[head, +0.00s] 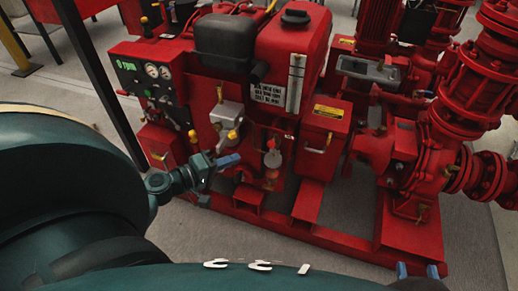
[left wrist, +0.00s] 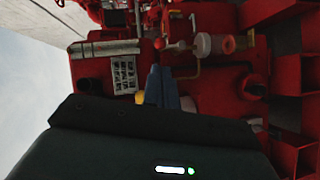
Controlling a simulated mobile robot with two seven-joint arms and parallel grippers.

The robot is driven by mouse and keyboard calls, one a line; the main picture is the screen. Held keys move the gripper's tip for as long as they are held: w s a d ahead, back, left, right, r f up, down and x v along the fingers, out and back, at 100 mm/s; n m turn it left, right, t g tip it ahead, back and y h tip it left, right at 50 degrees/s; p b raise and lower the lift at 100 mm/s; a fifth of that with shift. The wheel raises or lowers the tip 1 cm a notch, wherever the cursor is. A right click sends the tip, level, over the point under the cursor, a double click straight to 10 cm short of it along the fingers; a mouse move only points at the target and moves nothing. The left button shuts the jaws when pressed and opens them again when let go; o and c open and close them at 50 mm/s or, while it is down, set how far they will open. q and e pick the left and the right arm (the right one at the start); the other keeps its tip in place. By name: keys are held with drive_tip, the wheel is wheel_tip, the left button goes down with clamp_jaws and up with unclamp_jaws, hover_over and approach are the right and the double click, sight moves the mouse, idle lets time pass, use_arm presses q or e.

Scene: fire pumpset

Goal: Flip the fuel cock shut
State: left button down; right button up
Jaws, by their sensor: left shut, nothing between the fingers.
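The fuel cock, a small fitting with a red ball-ended lever (head: 270,143), sits above a pale glass bowl (head: 272,158) on the front of the red pumpset. In the left wrist view the red ball (left wrist: 159,44) shows just beyond my fingertips, beside the pale bowl (left wrist: 203,44). My left gripper (head: 230,160) is shut and empty, left of and a little below the cock in the head view. Its blue fingers (left wrist: 158,82) point toward the red ball; I cannot tell whether they touch it. My right gripper (head: 417,271) shows only two blue tips, apart, at the bottom edge.
A yellow knob (head: 233,134) on a grey box is close to my left gripper. The fuel tank (head: 292,45) stands above, the gauge panel (head: 147,78) to the left. A red box with a yellow label (head: 322,128) is right of the cock. Floor in front is clear.

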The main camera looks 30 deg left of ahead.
sight(269, 146)
use_arm(q)
drive_tip(key=x, duration=0.9)
drive_tip(key=shift+w+d+f, duration=0.1)
drive_tip(key=shift+w, duration=0.2)
use_arm(e)
drive_tip(key=shift+r, duration=0.15)
use_arm(q)
drive_tip(key=shift+d+p, duration=0.15)
drive_tip(key=shift+p, duration=0.25)
drive_tip(key=shift+m+g, duration=0.3)
use_arm(e)
drive_tip(key=shift+d, duration=0.1)
